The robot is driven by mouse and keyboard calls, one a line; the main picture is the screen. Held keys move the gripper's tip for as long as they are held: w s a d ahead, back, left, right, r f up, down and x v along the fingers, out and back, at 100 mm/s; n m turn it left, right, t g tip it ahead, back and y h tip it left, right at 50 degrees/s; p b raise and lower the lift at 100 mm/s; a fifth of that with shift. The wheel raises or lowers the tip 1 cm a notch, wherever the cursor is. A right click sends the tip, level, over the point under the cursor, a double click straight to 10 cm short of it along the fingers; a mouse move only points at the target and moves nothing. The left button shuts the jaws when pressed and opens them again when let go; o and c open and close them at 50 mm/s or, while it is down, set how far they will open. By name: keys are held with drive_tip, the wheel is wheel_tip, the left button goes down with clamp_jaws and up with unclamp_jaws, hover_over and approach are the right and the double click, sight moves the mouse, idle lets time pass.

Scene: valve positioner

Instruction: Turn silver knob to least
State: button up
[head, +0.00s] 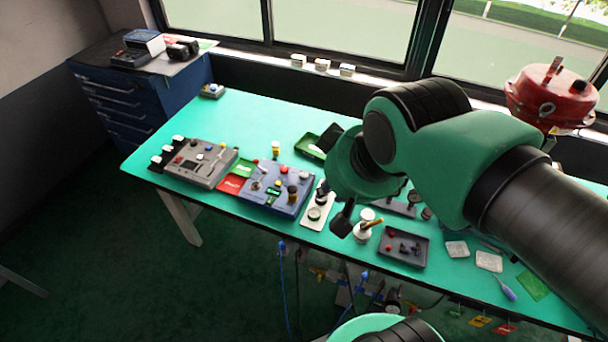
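A blue positioner box (283,207) sits on the green table with several small controls on its top. A small silver knob (256,186) shows on its left part; its pointer setting is too small to read. My gripper (343,220) hangs at the end of the green arm, to the right of the blue box and apart from the knob. Its dark fingers point down near a white pot. The arm's wrist hides part of the gripper, and the gap between the fingers cannot be made out.
A grey control box (218,171) stands left of the blue box, with a red card (230,184) between. A white plate (322,218) lies right of it. A dark tray (418,256) with small parts is farther right. The table's (240,120) back left is mostly clear.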

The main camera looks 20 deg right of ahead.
drive_tip(key=o, duration=0.4)
drive_tip(key=shift+w, duration=0.2)
drive_tip(key=w+d+f+m+g+b, duration=0.1)
drive_tip(key=w+d+f+m, duration=0.15)
drive_tip(key=w, duration=0.55)
drive_tip(key=w+d+f+m+g, duration=0.1)
drive_tip(key=w+f+m, duration=0.15)
drive_tip(key=w, duration=0.55)
drive_tip(key=w+d+f+m+g+b, duration=0.1)
drive_tip(key=w+m, duration=0.2)
drive_tip(key=w, duration=0.5)
drive_tip(key=w+d+f+m+g, duration=0.1)
drive_tip(key=w+d+f+m, duration=0.1)
drive_tip(key=w+f, duration=0.4)
drive_tip(key=w+d+f+m, duration=0.3)
drive_tip(key=w+f, duration=0.3)
drive_tip(key=f, duration=0.5)
drive_tip(key=w+d+f+m+g+b, duration=0.1)
drive_tip(key=w+d+f+m, duration=0.1)
drive_tip(key=w+f, duration=0.4)
drive_tip(key=shift+w+d+f+m+g, duration=0.15)
drive_tip(key=shift+w+d+f+m, duration=0.1)
drive_tip(key=shift+f, duration=0.35)
drive_tip(key=shift+w+d+f+m+g, duration=0.15)
drive_tip(key=shift+d+f, duration=0.05)
drive_tip(key=shift+f, duration=0.35)
